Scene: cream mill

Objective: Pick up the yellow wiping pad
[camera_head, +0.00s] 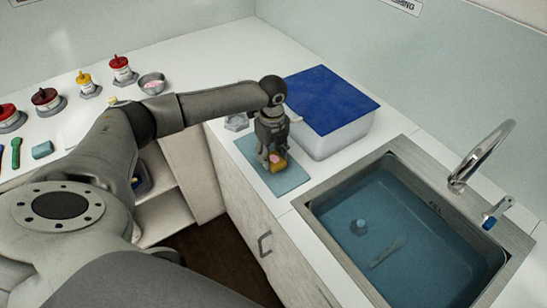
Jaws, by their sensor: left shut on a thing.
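The yellow wiping pad (279,165) is on or just above a light blue mat (287,182) on the counter, left of the sink. My left gripper (274,150) reaches down over the mat and is shut on the yellow pad. A small pink patch shows at the fingers; I cannot tell what it is. The fingers hide part of the pad. I cannot tell whether the pad touches the mat. My right gripper is not in view.
A white bin with a blue lid (331,98) stands right behind the gripper. The water-filled sink (400,225) and its tap (482,155) are at the right. Several lidded jars (121,69) and a metal bowl (152,83) stand on the left counter. A cabinet handle (264,244) juts out below.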

